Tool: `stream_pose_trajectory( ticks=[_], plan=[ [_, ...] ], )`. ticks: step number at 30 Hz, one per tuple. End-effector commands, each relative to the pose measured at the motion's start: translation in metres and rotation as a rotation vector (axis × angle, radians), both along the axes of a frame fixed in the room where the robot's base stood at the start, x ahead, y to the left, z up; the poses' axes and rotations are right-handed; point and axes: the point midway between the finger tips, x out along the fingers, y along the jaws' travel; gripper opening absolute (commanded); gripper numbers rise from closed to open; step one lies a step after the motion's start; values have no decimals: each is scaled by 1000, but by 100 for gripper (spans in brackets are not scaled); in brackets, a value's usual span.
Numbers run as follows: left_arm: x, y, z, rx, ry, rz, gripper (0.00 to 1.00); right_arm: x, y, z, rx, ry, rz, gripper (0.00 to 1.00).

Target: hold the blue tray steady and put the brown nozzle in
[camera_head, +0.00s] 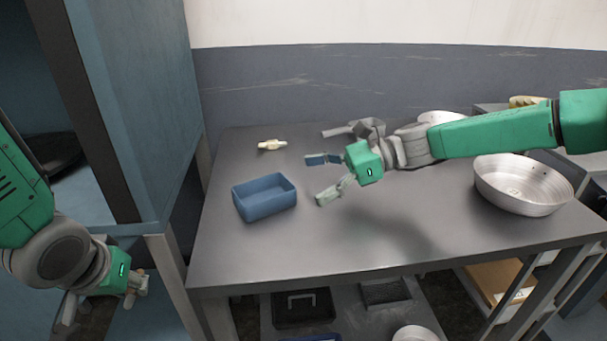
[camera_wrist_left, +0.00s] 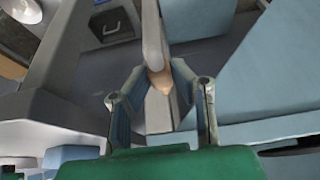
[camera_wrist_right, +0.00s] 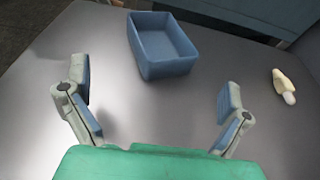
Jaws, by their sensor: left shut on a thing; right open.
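The blue tray (camera_head: 265,197) is empty and upright on the grey table. It also shows in the right wrist view (camera_wrist_right: 160,60), ahead of my right gripper. My right gripper (camera_head: 316,180) is open and empty, just right of the tray and apart from it. My left gripper (camera_head: 102,303) is low at the far left, off the table. It is shut on a small tan-brown piece, seen between its fingers in the left wrist view (camera_wrist_left: 161,82); this looks like the brown nozzle, mostly hidden by the fingers.
A cream nozzle-like piece (camera_head: 272,145) lies on the table behind the tray. A metal pan (camera_head: 522,185) stands at the right. A blue cabinet (camera_head: 135,110) stands left of the table, near my left arm. The table's front middle is clear.

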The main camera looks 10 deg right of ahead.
Motion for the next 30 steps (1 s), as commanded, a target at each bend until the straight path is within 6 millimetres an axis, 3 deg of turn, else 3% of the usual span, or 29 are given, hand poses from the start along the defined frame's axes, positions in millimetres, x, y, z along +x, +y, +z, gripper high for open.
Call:
stream_pose_trajectory(
  ticks=[9, 15, 21, 30],
  plan=[
    [1, 0, -31, 0, 1, 1, 0, 0, 46, -19, 1, 0, 4, 100],
    [1, -1, -25, 1, 0, 0, 0, 0, 68, -21, 2, 2, 3, 100],
    [1, -1, -24, 1, 1, 0, 0, 0, 80, -25, 2, 2, 2, 100],
    [1, 0, -25, 0, 1, 0, 0, 0, 83, -26, 1, 1, 1, 100]
  ],
)
